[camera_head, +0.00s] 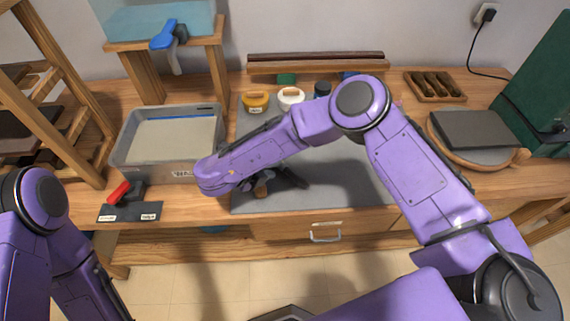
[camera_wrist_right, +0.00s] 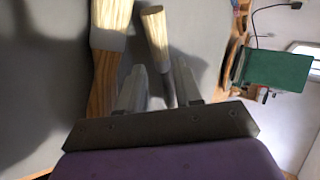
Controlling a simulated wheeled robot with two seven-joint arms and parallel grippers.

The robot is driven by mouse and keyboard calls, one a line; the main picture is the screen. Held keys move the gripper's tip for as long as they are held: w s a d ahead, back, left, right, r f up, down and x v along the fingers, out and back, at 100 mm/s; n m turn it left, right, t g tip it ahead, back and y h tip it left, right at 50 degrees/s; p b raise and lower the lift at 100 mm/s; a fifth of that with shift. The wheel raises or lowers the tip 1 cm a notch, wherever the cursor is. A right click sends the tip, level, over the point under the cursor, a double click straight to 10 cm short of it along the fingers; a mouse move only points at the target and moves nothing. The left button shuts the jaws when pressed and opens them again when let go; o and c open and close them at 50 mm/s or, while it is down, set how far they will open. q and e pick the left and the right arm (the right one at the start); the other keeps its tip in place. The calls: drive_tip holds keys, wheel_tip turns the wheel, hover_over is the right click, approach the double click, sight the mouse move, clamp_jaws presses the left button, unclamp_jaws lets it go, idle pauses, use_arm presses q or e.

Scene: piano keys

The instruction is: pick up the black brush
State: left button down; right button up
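In the right wrist view, a brush with pale bristles (camera_wrist_right: 154,28) lies on the grey mat, and its narrow lower end points between my fingers. Its handle is mostly hidden, so I cannot confirm it is black. Left of it is a wider brush with a grey collar and a wooden handle (camera_wrist_right: 103,80). My right gripper (camera_wrist_right: 160,68) is open, with its two fingers apart on either side of the narrow brush's lower end. In the head view, my right gripper (camera_head: 290,180) is low over the mat, partly behind my forearm. My left gripper is out of view.
The grey mat (camera_head: 345,190) covers the middle of the wooden bench. A grey bin (camera_head: 168,163) and a red-handled tool (camera_head: 120,192) are to the left. Yellow (camera_head: 255,101) and white (camera_head: 290,97) containers stand behind my right arm. A dark slab (camera_head: 475,130) lies at right.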

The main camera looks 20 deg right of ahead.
drive_tip(key=shift+w+d+f, duration=0.25)
drive_tip(key=shift+d+f, duration=0.1)
drive_tip(key=shift+d, duration=0.25)
drive_tip(key=shift+d+f, duration=0.3)
drive_tip(key=shift+d, duration=0.1)
drive_tip(key=shift+a, duration=0.1)
clamp_jaws()
